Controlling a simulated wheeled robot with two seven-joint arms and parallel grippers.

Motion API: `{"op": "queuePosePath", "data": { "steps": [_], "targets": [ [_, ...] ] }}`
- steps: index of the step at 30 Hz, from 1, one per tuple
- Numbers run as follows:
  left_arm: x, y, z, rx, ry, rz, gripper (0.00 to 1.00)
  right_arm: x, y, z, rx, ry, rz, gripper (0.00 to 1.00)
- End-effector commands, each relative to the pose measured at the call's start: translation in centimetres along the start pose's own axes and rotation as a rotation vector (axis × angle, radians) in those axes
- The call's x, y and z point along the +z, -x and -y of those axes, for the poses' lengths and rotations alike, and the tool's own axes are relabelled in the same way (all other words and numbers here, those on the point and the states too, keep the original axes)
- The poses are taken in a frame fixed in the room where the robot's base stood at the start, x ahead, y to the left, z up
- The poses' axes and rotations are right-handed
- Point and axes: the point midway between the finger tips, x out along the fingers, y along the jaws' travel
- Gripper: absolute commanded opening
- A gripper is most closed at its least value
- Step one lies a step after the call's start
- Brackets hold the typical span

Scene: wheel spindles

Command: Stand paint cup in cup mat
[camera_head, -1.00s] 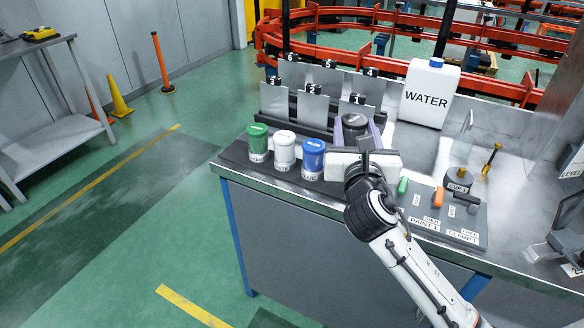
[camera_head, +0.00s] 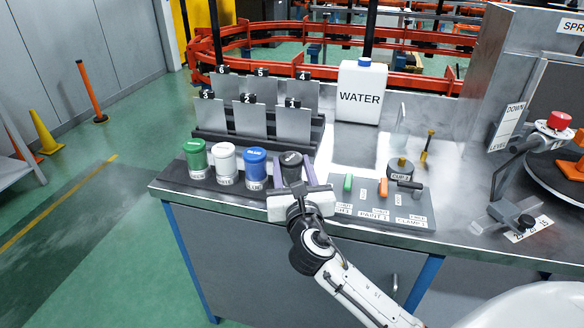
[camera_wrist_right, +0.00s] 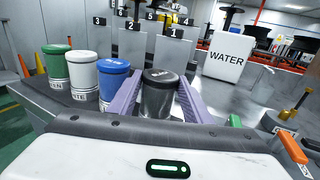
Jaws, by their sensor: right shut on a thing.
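The black paint cup (camera_head: 291,159) is held between the purple fingers of my right gripper (camera_head: 292,172), which is shut on it. In the right wrist view the black cup (camera_wrist_right: 158,94) stands upright between the two fingers (camera_wrist_right: 156,97). It is just right of the blue cup (camera_head: 255,169); its base is hidden, so I cannot tell whether it touches the surface. The green cup (camera_head: 196,160), white cup (camera_head: 226,165) and blue cup stand in a row on a dark mat (camera_head: 177,174) at the bench's left end. My left gripper is not in view.
Numbered grey plates in a rack (camera_head: 245,143) stand behind the cups. A white WATER container (camera_head: 360,92) is at the back. A control panel (camera_head: 375,212) with green and orange handles lies to the right, with a CUP 1 fixture (camera_head: 400,168) behind it.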

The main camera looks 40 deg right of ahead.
Motion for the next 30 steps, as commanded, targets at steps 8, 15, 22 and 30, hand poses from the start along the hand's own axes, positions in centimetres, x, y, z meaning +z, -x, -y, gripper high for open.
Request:
{"op": "queuePosePath", "data": {
  "steps": [8, 15, 22, 30],
  "targets": [
    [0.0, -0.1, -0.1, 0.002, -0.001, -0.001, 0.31, -0.2, 0.0, 0.0, 0.000, 0.001, 0.000, 0.63],
    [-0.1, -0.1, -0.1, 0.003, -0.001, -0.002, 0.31, -0.2, 0.0, 0.0, 0.000, 0.001, 0.000, 0.63],
    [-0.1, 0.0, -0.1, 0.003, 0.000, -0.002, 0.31, -0.1, 1.7, 0.0, 0.002, 0.000, -0.002, 0.63],
    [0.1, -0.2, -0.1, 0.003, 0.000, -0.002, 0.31, -0.1, 7.6, 0.0, 0.001, 0.000, -0.003, 0.63]
  ]
}}
